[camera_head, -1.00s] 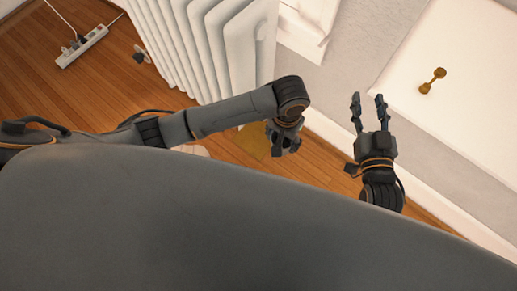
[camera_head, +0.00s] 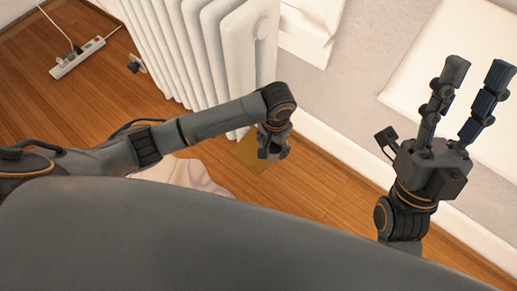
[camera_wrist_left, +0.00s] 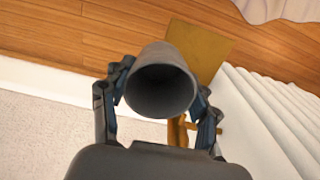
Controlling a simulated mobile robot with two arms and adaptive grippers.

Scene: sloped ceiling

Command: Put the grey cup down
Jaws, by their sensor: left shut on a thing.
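The grey cup (camera_wrist_left: 160,88) shows in the left wrist view, its dark open mouth facing the camera. My left gripper (camera_wrist_left: 165,82) is shut on it, with a finger on each side. In the head view my left gripper (camera_head: 274,153) hangs low in front of the radiator, over a tan-yellow board on the floor; I cannot make out the cup there. My right gripper (camera_head: 482,98) is open and empty at the right, its two fingers pointing up and apart.
The tan-yellow board (camera_wrist_left: 203,48) lies on the wooden floor beside the white radiator (camera_head: 205,45). A pale cloth (camera_head: 182,174) lies on the floor, partly hidden by my arm. A power strip (camera_head: 78,58) is at far left. A brown object (camera_wrist_left: 182,130) shows below the cup.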

